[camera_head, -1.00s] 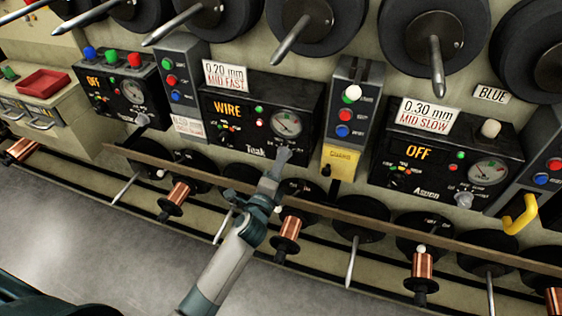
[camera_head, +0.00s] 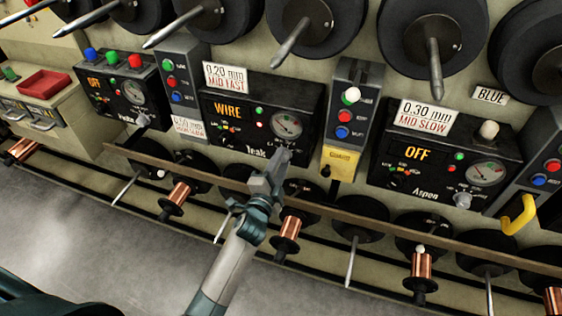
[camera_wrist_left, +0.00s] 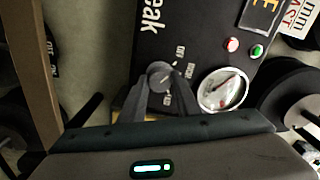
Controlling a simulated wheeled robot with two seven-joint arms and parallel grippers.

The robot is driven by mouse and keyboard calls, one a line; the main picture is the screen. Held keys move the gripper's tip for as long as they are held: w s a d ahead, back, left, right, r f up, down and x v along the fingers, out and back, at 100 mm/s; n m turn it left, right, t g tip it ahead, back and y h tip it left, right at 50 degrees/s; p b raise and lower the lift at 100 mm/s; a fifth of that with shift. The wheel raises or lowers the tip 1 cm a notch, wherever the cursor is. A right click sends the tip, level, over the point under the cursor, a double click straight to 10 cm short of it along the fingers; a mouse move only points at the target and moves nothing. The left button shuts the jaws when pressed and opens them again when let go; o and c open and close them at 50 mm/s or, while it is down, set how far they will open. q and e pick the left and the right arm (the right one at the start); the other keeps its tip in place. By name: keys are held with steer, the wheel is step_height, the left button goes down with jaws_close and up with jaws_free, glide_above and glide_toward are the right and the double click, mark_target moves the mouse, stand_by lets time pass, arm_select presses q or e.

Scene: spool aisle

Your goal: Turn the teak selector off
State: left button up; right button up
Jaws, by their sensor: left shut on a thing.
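The Teak panel (camera_head: 225,103) is a black box with an orange display reading WIRE, a red and a green light, and a round dial. The teak selector (camera_wrist_left: 158,70) is a small grey knob below the dial, with OFF and other markings around it in the left wrist view. My left gripper (camera_head: 279,160) reaches up to the panel's lower edge; its fingers (camera_wrist_left: 160,84) are closed on the knob from both sides. In the head view the gripper mostly hides the knob. My right gripper is out of view.
A brown rail (camera_head: 385,222) runs below the panels, with copper spools beneath. A yellow hook (camera_head: 520,214) sticks out at right.

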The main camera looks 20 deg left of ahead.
arm_select(q)
steer(key=shift+f, duration=0.1)
steer(key=o, duration=1)
steer(key=shift+o, duration=0.2)
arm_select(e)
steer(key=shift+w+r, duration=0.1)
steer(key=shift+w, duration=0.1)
arm_select(q)
steer(key=shift+s, duration=0.15)
steer(key=shift+s, duration=0.55)
steer(key=s+b, duration=0.3)
steer(key=s, duration=1.3)
steer(key=shift+a, duration=0.35)
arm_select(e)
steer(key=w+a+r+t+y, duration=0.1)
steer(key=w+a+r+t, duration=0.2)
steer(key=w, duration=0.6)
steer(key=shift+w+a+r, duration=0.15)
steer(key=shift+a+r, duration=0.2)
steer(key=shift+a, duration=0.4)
